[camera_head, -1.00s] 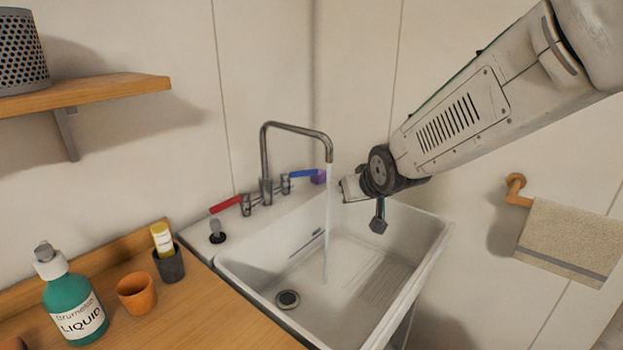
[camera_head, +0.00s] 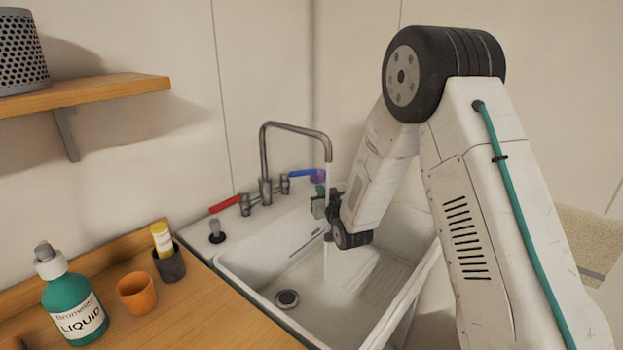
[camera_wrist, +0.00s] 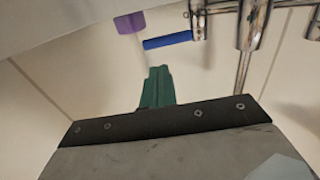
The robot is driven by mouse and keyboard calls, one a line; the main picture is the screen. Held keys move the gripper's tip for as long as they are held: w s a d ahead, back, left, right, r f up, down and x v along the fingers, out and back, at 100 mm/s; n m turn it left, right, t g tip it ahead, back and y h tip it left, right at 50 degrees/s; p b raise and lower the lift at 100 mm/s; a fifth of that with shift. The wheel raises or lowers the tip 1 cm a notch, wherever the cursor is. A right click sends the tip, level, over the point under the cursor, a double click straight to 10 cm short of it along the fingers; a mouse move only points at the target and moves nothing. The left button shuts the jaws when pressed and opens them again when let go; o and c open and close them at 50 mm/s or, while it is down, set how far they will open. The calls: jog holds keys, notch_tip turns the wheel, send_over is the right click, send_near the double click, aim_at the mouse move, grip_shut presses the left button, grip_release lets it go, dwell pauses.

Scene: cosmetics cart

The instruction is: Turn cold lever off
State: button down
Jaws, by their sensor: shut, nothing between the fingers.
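The cold lever is the blue handle (camera_head: 303,173) on the right side of the metal faucet (camera_head: 265,165). It points right, and it also shows in the wrist view (camera_wrist: 168,41). Water runs from the spout into the sink. The red lever (camera_head: 225,204) is on the faucet's left side and points left. My gripper (camera_head: 320,205) is over the back of the sink, below and slightly right of the blue lever. In the wrist view its green fingers (camera_wrist: 158,84) are shut and empty, with their tips just below the blue lever, seemingly apart from it.
A purple object (camera_wrist: 130,22) sits beside the blue lever's end. The white sink (camera_head: 240,280) lies below. On the wooden counter (camera_head: 215,320) at left stand a green liquid bottle (camera_head: 72,305), an orange cup (camera_head: 137,293) and a dark cup (camera_head: 170,263). A shelf (camera_head: 90,95) hangs above.

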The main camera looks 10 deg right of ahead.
aim_at(307, 173)
jog(key=w, duration=1)
jog(key=shift+w+a, duration=0.15)
jog(key=shift+a, duration=0.25)
jog(key=shift+w+a+y, duration=0.1)
jog(key=shift+y, duration=0.2)
